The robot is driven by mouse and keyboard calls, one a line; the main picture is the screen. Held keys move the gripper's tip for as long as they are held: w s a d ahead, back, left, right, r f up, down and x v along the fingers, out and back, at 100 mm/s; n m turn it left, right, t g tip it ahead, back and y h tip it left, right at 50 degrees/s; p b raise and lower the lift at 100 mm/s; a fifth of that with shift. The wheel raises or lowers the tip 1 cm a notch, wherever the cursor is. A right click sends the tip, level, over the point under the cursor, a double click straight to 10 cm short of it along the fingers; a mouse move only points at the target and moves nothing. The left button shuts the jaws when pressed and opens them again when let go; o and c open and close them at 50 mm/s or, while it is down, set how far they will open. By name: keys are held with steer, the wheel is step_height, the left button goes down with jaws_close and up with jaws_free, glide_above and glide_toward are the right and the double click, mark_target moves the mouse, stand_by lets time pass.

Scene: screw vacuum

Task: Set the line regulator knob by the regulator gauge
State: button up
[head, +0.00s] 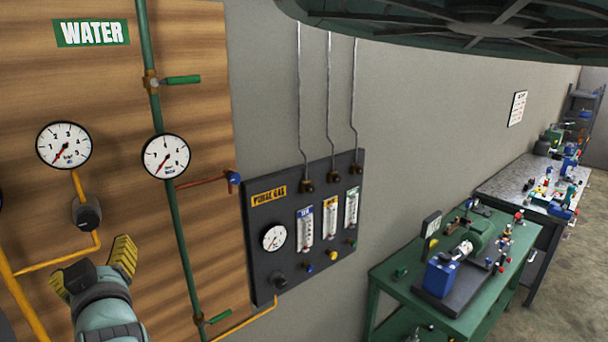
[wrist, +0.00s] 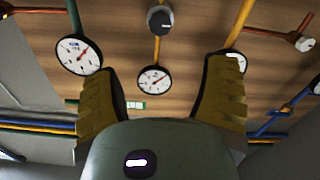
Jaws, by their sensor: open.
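A dark grey round knob (head: 87,213) sits on a yellow pipe on the wooden board, below a white-faced gauge (head: 64,146). The gauge's red needle points to the lower left, near the bottom of its scale. In the wrist view, which appears inverted, the knob (wrist: 160,19) is at the top centre and the gauge (wrist: 154,79) lies below it. My gripper (head: 90,268) has its yellow-padded fingers spread and empty. In the head view it appears just below the knob, apart from it. In the wrist view, the knob lies beyond the gap between the fingers.
A second gauge (head: 166,156) is on the green pipe (head: 176,222), right of the knob. A green valve handle (head: 183,80) sticks out above. A dark purge gas panel (head: 263,200) with its own gauge and knobs hangs farther right. A green bench (head: 390,275) stands beyond.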

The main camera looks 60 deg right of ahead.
steer(key=b, duration=0.6)
glide_toward(88, 223)
steer(key=p+x, duration=0.3)
steer(key=x, duration=0.1)
steer(key=p+x, duration=0.4)
steer(key=x, duration=0.1)
steer(key=shift+w+r, duration=0.2)
steer(key=shift+w, duration=0.15)
steer(key=shift+w+d+f+p, duration=0.15)
steer(key=shift+w+d+p, duration=0.1)
steer(key=shift+w+p, duration=0.3)
steer(key=c, duration=1.2)
